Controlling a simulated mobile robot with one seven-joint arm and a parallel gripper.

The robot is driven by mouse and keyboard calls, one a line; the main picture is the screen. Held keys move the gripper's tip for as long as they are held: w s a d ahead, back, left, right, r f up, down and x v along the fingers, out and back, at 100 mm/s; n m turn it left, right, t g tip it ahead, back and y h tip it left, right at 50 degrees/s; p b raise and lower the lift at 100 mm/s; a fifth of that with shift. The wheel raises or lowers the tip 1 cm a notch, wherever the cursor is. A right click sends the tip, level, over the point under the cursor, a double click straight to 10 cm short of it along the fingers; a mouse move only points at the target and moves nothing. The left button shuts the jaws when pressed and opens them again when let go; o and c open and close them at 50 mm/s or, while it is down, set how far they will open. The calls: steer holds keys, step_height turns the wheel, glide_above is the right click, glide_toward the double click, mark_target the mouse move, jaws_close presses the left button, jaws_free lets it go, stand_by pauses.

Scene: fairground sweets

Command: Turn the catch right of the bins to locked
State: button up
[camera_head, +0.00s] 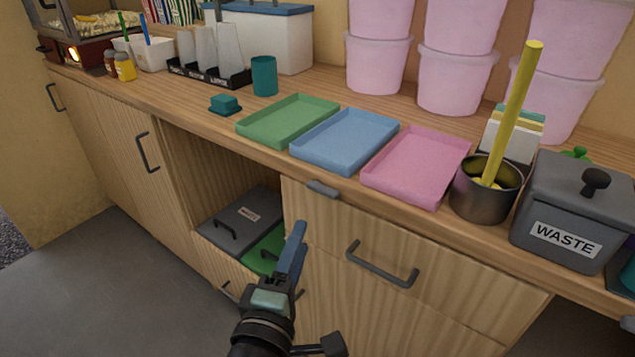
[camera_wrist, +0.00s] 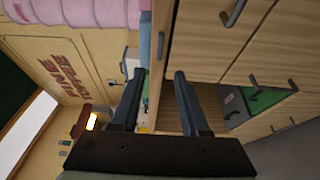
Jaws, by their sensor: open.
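The catch (camera_head: 323,188) is a small grey bar at the counter's front edge, above the left end of a drawer front (camera_head: 420,265). It lies about level along the edge; I cannot read a locked or unlocked mark. The bins, a grey one labelled waste (camera_head: 248,213) and a green one (camera_head: 265,250), sit in the open compartment to its left. My gripper (camera_head: 299,230) is below and a little left of the catch, apart from it. In the wrist view my gripper (camera_wrist: 160,75) is open, with nothing between its fingers.
Green (camera_head: 288,120), blue (camera_head: 345,140) and pink (camera_head: 417,167) trays stand on the counter above the catch. A dark pot (camera_head: 485,195) with a yellow stick and a waste box (camera_head: 572,215) stand farther right. A drawer handle (camera_head: 382,268) sticks out to the right of my gripper.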

mark_target(319, 192)
steer(key=b+x, duration=0.1)
steer(key=x, duration=1)
steer(key=shift+w+d, duration=0.2)
steer(key=shift+w, duration=0.2)
jaws_close()
